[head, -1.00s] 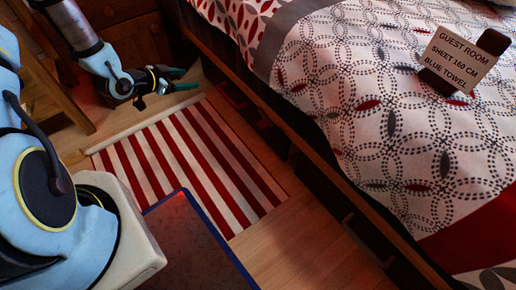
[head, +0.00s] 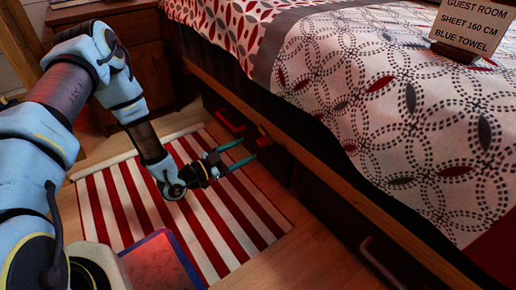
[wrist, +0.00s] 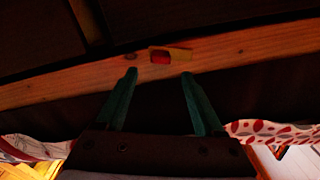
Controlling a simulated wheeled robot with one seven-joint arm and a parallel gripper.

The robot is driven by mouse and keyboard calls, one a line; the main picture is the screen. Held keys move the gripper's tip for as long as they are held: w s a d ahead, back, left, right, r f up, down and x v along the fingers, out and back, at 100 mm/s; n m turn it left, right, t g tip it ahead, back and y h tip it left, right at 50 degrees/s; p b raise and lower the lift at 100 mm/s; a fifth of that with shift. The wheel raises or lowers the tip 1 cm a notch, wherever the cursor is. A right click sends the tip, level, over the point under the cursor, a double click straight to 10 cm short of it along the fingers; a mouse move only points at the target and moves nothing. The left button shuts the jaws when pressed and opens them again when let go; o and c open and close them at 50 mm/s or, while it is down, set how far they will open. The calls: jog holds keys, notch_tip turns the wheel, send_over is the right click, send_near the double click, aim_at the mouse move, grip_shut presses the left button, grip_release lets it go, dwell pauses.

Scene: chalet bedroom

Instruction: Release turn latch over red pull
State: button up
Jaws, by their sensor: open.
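In the wrist view, a small red pull (wrist: 160,58) shows on a light wooden rail, beyond and between my fingertips. A yellowish bar, seemingly the turn latch (wrist: 181,54), lies along its upper edge and reaches to its right. My gripper (wrist: 159,74) is open, with two green fingers apart and nothing between them. In the head view my gripper (head: 250,148) points right toward the bed's side, above the striped rug. Whether the fingertips touch the rail cannot be told. The latch cannot be made out in the head view.
Red pieces (head: 229,121) show in the dark space under the bed rail (head: 330,170). The striped rug (head: 120,205) covers the floor beside the bed. A wooden nightstand (head: 150,45) stands at the back. A lettered sign (head: 468,30) stands on the bedspread (head: 400,110).

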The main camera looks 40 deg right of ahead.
aim_at(258, 143)
jog(key=d+b, duration=0.1)
jog(key=d, duration=0.5)
jog(key=shift+s+b, duration=0.15)
jog(key=shift+b, duration=0.25)
grip_shut()
